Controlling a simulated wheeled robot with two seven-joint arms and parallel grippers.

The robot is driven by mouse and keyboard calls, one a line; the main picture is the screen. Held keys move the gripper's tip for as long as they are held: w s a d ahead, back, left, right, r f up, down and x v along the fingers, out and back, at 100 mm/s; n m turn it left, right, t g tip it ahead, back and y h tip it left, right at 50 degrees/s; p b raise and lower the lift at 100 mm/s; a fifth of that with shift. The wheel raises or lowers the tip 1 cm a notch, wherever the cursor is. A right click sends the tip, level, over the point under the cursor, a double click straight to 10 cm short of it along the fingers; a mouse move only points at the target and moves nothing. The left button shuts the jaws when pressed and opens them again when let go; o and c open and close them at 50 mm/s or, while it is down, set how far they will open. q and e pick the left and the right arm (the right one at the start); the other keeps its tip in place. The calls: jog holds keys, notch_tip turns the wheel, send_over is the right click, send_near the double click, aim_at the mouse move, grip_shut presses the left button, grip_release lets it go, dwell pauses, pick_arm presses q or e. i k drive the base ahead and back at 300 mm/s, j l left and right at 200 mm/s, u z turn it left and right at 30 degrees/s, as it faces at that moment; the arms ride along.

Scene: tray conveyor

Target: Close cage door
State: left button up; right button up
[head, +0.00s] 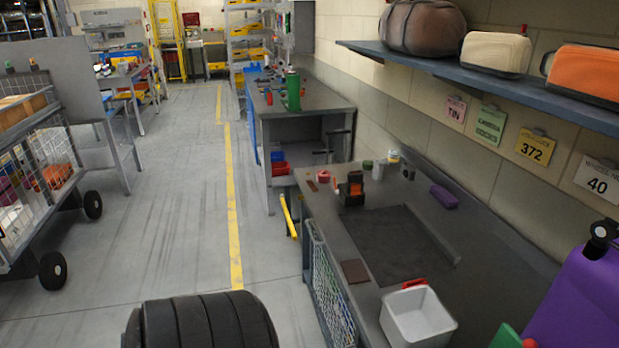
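A wire-mesh cage trolley (45,150) on black wheels stands at the left edge, cut off by the frame. Its shelves hold bags and boxes. A second wire-mesh panel (328,290) in a blue-grey frame stands upright at the left side of the near workbench. I cannot tell which of these is the cage door, or whether a door is open. Neither of my grippers is in view.
A dark ribbed rounded object (205,322) fills the bottom centre. The workbench (375,288) at right bears a white bin (417,318). Clear floor (170,200) runs along the yellow line.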

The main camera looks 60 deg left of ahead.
aim_at(357, 342)
jog(key=u, duration=1.8)
jog(key=i+j+z, duration=0.1)
jog(key=j+z, duration=0.15)
jog(key=z, duration=0.25)
jog(key=i+j+z, duration=0.1)
jog(key=j+z, duration=0.15)
jog(key=z, duration=0.2)
jog(key=j+z, duration=0.3)
jog(key=z, duration=0.2)
